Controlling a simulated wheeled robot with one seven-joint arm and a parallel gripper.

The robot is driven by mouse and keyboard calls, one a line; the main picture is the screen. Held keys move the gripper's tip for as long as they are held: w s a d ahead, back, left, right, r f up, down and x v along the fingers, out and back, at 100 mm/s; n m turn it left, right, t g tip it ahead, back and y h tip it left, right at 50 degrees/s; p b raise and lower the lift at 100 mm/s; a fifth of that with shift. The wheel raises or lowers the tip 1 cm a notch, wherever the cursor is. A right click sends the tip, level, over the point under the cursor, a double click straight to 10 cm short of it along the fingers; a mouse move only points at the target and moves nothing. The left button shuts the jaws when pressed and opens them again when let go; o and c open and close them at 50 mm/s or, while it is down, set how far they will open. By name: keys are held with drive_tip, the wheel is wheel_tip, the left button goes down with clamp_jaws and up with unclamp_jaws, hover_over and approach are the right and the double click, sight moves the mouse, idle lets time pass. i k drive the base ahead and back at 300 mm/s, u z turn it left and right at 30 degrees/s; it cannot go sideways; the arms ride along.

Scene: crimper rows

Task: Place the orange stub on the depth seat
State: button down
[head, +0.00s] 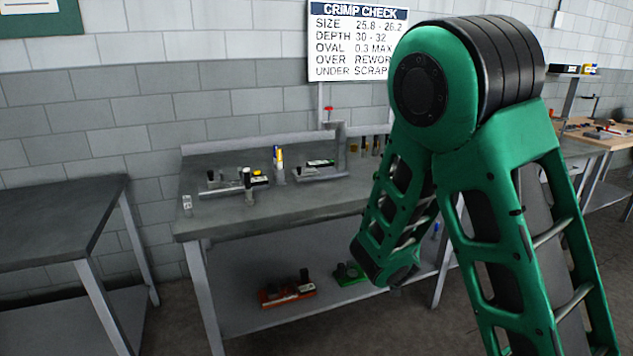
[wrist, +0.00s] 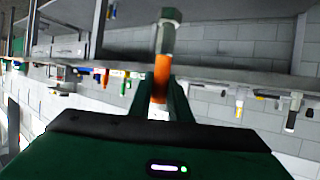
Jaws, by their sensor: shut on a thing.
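In the wrist view my gripper (wrist: 162,98) is shut on the orange stub (wrist: 161,72). The stub has a dark metallic hex end (wrist: 167,35) pointing away from the gripper and a pale section between the fingers. In the head view my green arm fills the right side; my gripper and the stub cannot be made out there. The workbench (head: 310,203) carries a gauge fixture at left (head: 235,188) and another at right (head: 322,173). I cannot tell which part is the depth seat. The stub appears held in the air, apart from the bench items.
A lower shelf (head: 240,312) holds an orange-red tool (head: 287,291) and a green tool (head: 349,274). A bare dark table (head: 60,215) is at left. A crimp check sign (head: 358,45) hangs behind.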

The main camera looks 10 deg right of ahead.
sight(310, 171)
drive_tip(key=u, duration=0.1)
drive_tip(key=i, duration=0.95)
drive_tip(key=z, duration=0.65)
